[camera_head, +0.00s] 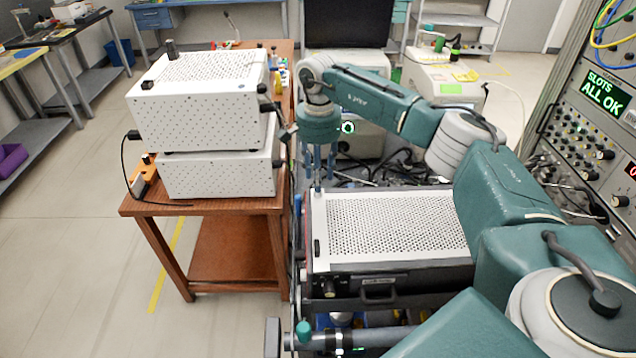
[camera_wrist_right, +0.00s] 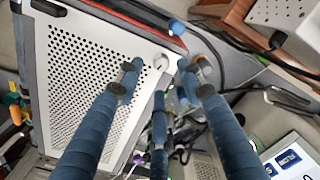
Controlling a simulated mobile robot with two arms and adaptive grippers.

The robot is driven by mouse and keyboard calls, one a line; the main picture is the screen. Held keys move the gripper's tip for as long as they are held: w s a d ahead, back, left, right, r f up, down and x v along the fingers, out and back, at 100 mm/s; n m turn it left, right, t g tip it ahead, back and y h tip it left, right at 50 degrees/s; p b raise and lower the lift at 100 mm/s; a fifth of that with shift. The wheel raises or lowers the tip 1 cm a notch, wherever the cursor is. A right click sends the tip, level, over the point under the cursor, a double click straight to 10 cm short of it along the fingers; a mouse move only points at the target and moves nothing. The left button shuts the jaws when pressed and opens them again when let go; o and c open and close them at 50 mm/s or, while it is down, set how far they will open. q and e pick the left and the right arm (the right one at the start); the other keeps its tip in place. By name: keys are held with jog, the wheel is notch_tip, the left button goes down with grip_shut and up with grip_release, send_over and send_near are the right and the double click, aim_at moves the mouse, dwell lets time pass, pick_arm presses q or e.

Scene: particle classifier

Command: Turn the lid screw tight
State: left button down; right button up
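The lid is a white perforated panel (camera_head: 395,228) on top of the dark unit in front of me. It also shows in the right wrist view (camera_wrist_right: 128,48). A pale round screw head (camera_wrist_right: 162,62) sits at the lid's corner in the right wrist view. My right gripper (camera_head: 318,186) points down over the lid's far left corner. In the right wrist view its blue fingers (camera_wrist_right: 163,78) are spread, with gaps between the tips and the screw head. The gripper and its fingers hide the screw in the head view. My left gripper cannot be made out.
Two stacked white perforated boxes (camera_head: 205,100) stand on a brown wooden table (camera_head: 200,208) at the left, close to the gripper. Cables (camera_head: 390,165) lie behind the lid. A rack panel with a green display (camera_head: 608,92) stands at the right.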

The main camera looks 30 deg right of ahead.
jog(key=shift+w+f+p, duration=0.1)
jog(key=shift+f+p, duration=0.4)
jog(key=shift+f, duration=1.85)
jog(key=shift+c, duration=0.5)
grip_shut()
